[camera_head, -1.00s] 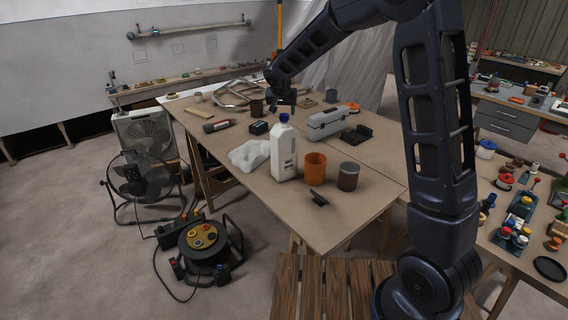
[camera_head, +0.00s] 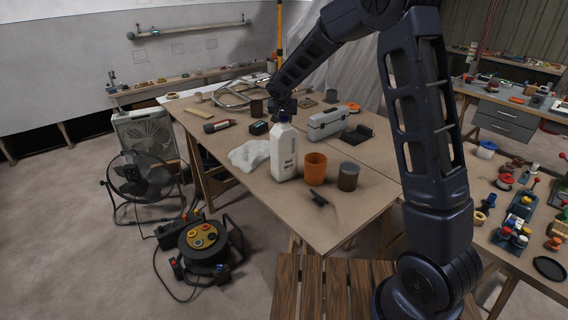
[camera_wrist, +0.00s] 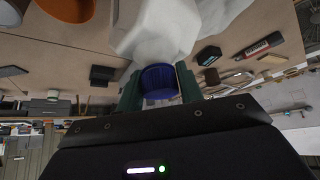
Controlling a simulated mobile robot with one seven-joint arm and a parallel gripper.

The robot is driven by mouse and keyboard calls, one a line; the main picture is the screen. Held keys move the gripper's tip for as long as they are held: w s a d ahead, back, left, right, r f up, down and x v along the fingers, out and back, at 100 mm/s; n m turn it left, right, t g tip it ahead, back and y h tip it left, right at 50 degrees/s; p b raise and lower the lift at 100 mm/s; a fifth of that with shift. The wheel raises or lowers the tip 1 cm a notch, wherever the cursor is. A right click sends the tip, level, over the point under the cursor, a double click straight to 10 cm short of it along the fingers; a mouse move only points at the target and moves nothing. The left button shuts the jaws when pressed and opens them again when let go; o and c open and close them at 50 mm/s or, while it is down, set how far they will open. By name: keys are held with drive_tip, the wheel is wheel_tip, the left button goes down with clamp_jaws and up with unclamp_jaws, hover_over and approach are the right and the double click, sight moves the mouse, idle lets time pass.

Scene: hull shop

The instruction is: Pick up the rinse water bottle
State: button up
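The rinse water bottle seems to be the white bottle (camera_head: 284,160) standing upright near the front of the brown worktable (camera_head: 262,212). Its label is too small to read surely. In the wrist view its blue cap (camera_wrist: 159,82) shows below the white body. My gripper (camera_head: 284,112) is at the bottle's top and hides the cap in the head view. In the wrist view the fingers of my gripper (camera_wrist: 160,88) stand on both sides of the cap, very close to it. I cannot tell whether they touch it.
A grey toolbox (camera_head: 328,123) is behind. A small black item (camera_head: 319,199) lies in front, with bare tabletop around it.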

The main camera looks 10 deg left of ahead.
clamp_jaws()
